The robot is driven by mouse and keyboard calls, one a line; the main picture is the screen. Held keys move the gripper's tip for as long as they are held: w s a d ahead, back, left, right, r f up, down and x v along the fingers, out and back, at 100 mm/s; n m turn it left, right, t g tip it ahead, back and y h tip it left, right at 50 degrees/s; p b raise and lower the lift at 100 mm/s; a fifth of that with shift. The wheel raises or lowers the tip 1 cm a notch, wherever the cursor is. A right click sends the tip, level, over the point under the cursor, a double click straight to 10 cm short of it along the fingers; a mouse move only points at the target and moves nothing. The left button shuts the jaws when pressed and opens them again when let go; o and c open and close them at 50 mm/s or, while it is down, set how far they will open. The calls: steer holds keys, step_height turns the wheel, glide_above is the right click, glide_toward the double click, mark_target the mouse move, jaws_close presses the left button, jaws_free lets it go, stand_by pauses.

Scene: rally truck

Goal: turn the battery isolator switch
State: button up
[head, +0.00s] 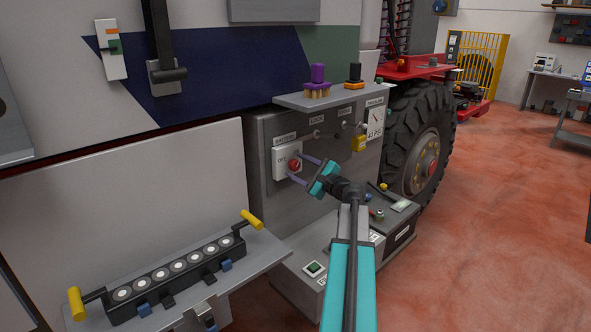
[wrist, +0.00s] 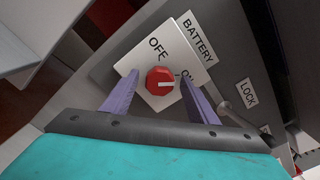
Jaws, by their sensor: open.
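The battery isolator switch is a red round knob (wrist: 160,81) with a white mark on a white plate (wrist: 178,45). The plate reads OFF and ON, with a BATTERY label (wrist: 199,37) beside it. The knob's white mark points toward the ON side. In the head view the red knob (head: 295,165) is on the grey panel on the truck's side. My gripper (head: 308,171) is open, its two purple fingers reaching to either side of the knob. In the wrist view the gripper (wrist: 158,97) has the knob between its fingertips, with gaps visible on both sides.
A lock switch (wrist: 243,105) is close to the right finger. A shelf (head: 335,94) with purple and orange-based brushes juts out above the panel. A lamp bar (head: 175,275) with yellow handles is at lower left. A tyre (head: 420,135) stands right of the panel.

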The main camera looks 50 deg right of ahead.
steer(key=s+a+b, duration=0.1)
steer(key=s+b, duration=0.2)
steer(key=s, duration=1)
steer(key=shift+s, duration=0.4)
